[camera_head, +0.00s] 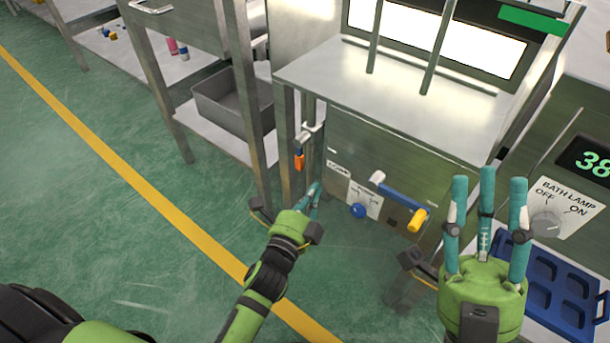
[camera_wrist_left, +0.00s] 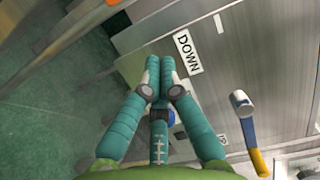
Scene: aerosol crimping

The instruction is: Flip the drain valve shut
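A small metal pipe valve (camera_head: 306,133) with an orange handle (camera_head: 299,161) sits on the machine's left side in the head view; the handle hangs down. It looks like the drain valve, but no label confirms this. My left gripper (camera_head: 313,196) is below and slightly right of the handle, apart from it. In the left wrist view its fingers (camera_wrist_left: 159,80) are drawn together with nothing visible between them, beside a DOWN label (camera_wrist_left: 187,51). My right gripper (camera_head: 487,215) points up at the right, fingers spread and empty.
A blue lever with a yellow grip (camera_head: 417,219) and a blue knob (camera_head: 358,211) sit on the machine front. A steel table leg (camera_head: 250,120) stands left of the valve. A grey bin (camera_head: 225,100) is on the shelf and a blue tray (camera_head: 570,290) at right. Green floor is clear at left.

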